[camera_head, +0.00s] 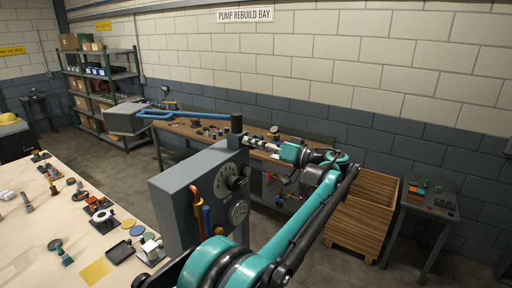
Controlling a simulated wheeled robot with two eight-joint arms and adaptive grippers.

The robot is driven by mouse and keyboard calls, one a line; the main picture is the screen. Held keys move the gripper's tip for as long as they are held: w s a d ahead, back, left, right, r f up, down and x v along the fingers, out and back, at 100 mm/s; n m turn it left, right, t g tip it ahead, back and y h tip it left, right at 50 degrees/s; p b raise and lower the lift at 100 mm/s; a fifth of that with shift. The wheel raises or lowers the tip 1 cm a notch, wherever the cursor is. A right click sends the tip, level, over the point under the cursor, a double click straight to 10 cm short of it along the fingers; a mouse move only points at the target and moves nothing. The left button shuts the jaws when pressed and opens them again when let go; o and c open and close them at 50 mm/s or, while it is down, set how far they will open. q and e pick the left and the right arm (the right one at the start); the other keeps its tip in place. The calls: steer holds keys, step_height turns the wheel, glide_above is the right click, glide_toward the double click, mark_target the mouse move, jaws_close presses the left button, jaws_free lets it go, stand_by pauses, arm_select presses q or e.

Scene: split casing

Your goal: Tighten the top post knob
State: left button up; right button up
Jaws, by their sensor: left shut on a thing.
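My left gripper (256,143), at the end of the teal arm, points left and reaches the side of the post. It is shut on a small part there, which appears to be the top post knob; the fingers hide most of it. I cannot tell how far the knob is turned. My right gripper is not in view.
Dials and coloured pipes are on the casing's face. A pale table (70,225) with small parts is at left. A workbench, wooden crate (358,215) and small side table (432,200) stand behind.

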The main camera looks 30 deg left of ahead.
arm_select(q)
steer(key=shift+r+m+b, duration=0.1)
steer(key=shift+m+b, duration=0.5)
steer(key=shift+m, duration=4)
steer(key=o, duration=1.2)
steer(key=shift+c, duration=0.2)
steer(key=d, duration=1.2)
steer(key=shift+s, duration=0.45)
